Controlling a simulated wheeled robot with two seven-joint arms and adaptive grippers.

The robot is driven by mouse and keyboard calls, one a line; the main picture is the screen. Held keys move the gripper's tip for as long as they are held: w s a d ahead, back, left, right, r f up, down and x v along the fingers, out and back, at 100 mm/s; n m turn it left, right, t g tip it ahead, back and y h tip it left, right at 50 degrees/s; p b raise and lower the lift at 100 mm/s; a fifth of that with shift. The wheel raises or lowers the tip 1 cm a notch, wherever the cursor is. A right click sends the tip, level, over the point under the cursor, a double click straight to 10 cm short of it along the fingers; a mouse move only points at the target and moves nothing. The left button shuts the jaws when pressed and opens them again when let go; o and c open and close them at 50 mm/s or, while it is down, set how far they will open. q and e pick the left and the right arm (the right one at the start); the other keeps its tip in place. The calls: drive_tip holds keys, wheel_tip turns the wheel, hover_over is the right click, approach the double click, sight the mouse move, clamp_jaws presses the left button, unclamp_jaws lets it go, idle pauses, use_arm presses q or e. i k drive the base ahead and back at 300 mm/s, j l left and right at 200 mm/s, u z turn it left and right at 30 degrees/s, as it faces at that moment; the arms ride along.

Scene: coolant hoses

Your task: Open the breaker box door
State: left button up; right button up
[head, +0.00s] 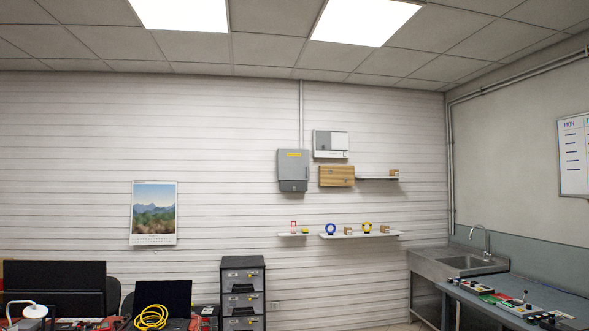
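A grey wall box with a yellow label strip, which looks like the breaker box (293,170), hangs on the far slatted wall with a conduit running up from it to the ceiling. Its front looks closed. A smaller white and grey wall box (330,144) is mounted to its upper right; I cannot tell its kind. Neither of my grippers is in view. The boxes are across the room, too small to make out a latch.
A wooden board (337,176) and small shelves (360,235) with small items are on the wall nearby. A drawer cabinet (243,290) stands below left. Monitors (55,285) and a laptop (163,297) are at lower left. A sink (461,261) and workbench (520,300) are right.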

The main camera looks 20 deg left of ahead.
sight(293, 164)
drive_tip(key=i+j+u, duration=0.25)
drive_tip(key=i+u, duration=0.25)
drive_tip(key=i, duration=0.25)
drive_tip(key=i+u, duration=0.15)
drive_tip(key=i, duration=3.8)
